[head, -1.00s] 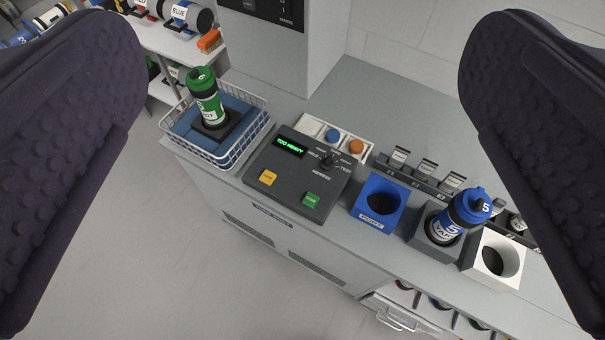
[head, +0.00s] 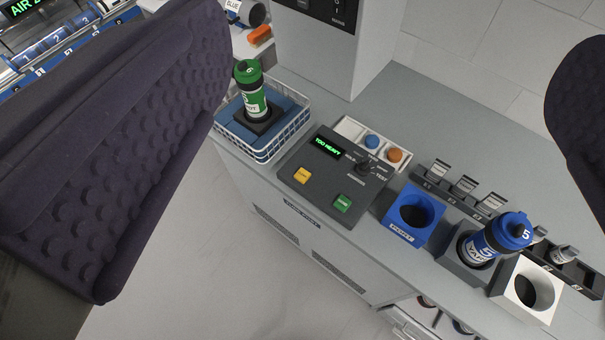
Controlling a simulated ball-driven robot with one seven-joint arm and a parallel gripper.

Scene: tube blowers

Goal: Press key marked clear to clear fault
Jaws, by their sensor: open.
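A dark control panel (head: 335,174) lies on the grey counter with its small display (head: 327,147) lit green, reading "TOO HEAVY". A yellow key (head: 302,175) is at its front left and a green key (head: 342,203) at its front right. The lettering on both keys is too small to read. A black selector knob (head: 366,167) stands at its back right. My gripper (head: 392,55) is open and empty. Its dark, studded left finger fills the left of the view, and its right finger shows only at the right edge. In the picture, the panel lies between the fingers, apart from both.
A white wire basket (head: 262,150) with a blue pad holds an upright green tube (head: 251,90) left of the panel. A tray with blue and orange caps (head: 375,143), a blue socket block (head: 412,217), a blue tube (head: 497,238) and a white socket block (head: 527,290) stand nearby.

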